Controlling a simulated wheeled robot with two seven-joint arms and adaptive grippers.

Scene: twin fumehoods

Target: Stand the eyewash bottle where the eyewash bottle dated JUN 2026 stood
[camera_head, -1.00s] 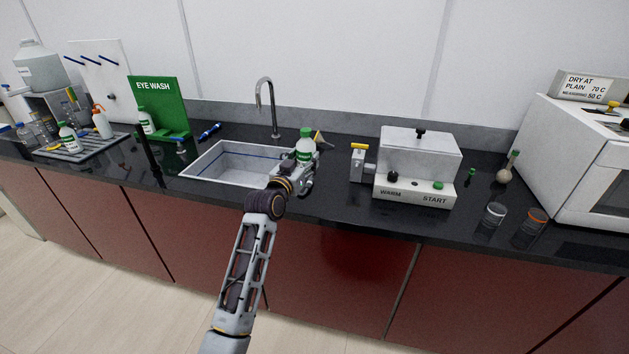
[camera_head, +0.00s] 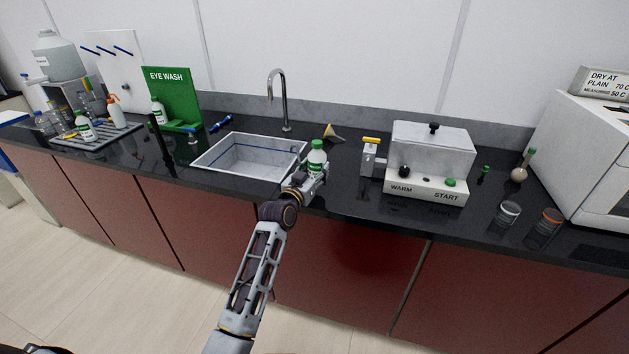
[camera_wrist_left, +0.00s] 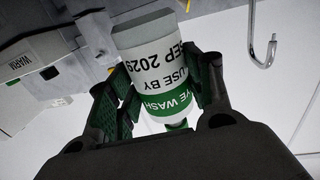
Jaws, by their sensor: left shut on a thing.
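My left gripper (camera_head: 312,172) is shut on a white eyewash bottle (camera_head: 317,158) with a green cap and green label. It holds the bottle upright just right of the sink, over the front of the counter. In the left wrist view the held bottle (camera_wrist_left: 152,62) reads USE BY SEP 2029 and sits between both fingers. The green EYE WASH stand (camera_head: 175,98) is at the left, and another green-capped bottle (camera_head: 158,112) stands at its left side. A further green-capped bottle (camera_head: 86,132) stands on the rack at the far left. Their dates are too small to read. My right gripper is not in view.
The sink (camera_head: 250,155) and tap (camera_head: 278,98) lie between the gripper and the stand. A warming box (camera_head: 430,160) and a yellow-handled valve (camera_head: 369,155) are to the right.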

